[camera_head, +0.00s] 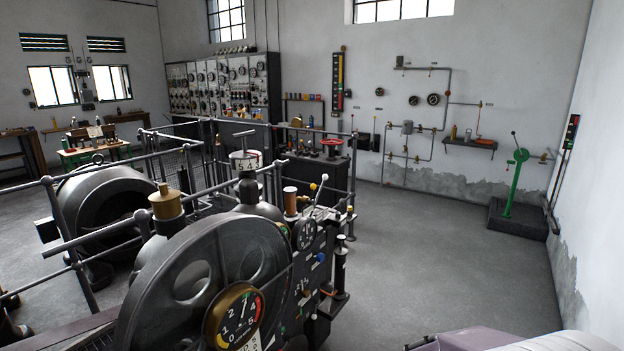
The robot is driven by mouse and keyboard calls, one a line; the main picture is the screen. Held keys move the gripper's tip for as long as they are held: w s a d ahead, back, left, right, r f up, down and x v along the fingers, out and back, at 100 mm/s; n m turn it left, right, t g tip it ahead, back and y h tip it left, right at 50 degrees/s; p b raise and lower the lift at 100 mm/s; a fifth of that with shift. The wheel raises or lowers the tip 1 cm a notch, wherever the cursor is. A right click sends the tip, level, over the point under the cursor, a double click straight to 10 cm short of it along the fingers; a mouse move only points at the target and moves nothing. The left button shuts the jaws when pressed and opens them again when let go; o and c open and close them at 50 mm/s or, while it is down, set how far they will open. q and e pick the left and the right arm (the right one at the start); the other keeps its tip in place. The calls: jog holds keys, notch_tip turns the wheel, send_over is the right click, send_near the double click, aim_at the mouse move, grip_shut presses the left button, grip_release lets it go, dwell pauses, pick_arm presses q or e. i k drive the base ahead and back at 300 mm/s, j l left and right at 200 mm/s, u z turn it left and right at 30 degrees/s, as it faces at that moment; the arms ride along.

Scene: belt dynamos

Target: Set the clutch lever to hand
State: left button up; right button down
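I cannot tell for sure which lever is the clutch lever. A green floor stand (513,184) with a dark lever rises from a dark block at the right. A pale lever (320,189) with a yellow knob beside it stands on the dark control panel of the near machine, tilted up to the right. Any position labels are too small to read.
A large dark wheel housing (205,285) with a brass dial (234,316) fills the lower left and middle. Railings (105,232) surround the machinery. Grey floor (440,255) is clear at the right. A red handwheel (331,143) stands on a dark cabinet, and a switchboard (222,85) lines the back.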

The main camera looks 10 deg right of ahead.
aim_at(325, 177)
jog(key=i+l+u, duration=0.3)
jog(key=l+u, duration=0.15)
jog(key=l, duration=0.6)
jog(key=i+l+u, duration=0.15)
jog(key=l+u, duration=0.3)
jog(key=l, duration=0.7)
jog(key=l+u, duration=0.45)
jog(key=l, duration=0.65)
jog(key=k, duration=0.05)
